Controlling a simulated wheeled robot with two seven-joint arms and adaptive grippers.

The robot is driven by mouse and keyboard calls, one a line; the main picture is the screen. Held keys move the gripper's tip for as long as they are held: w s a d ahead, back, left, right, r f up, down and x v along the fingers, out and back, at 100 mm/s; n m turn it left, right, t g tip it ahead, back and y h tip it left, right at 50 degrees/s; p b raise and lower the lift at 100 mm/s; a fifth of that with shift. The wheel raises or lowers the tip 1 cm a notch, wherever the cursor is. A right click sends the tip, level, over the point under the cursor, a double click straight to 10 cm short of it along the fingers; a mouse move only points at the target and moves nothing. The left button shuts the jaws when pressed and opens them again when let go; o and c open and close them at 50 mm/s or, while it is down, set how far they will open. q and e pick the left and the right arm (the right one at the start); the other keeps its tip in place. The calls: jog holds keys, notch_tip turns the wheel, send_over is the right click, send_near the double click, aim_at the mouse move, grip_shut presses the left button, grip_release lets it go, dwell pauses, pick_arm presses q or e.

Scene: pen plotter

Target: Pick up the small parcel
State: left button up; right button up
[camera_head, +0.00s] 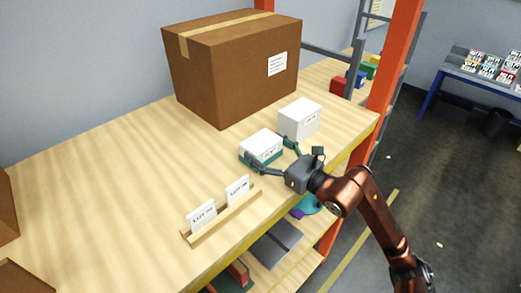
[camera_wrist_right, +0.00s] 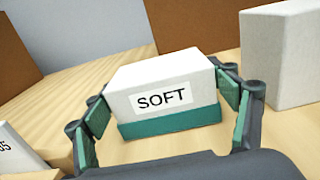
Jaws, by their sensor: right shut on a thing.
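My left gripper is out of view.
A large brown carton (camera_head: 225,75) stands behind on the shelf (camera_head: 120,185). A wooden holder with two white cards (camera_head: 222,217) lies near the front edge. An orange upright (camera_head: 390,70) rises at the right. The shelf's left middle is clear.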

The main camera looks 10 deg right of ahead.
jog(key=c, duration=0.6)
jog(key=shift+r, duration=0.15)
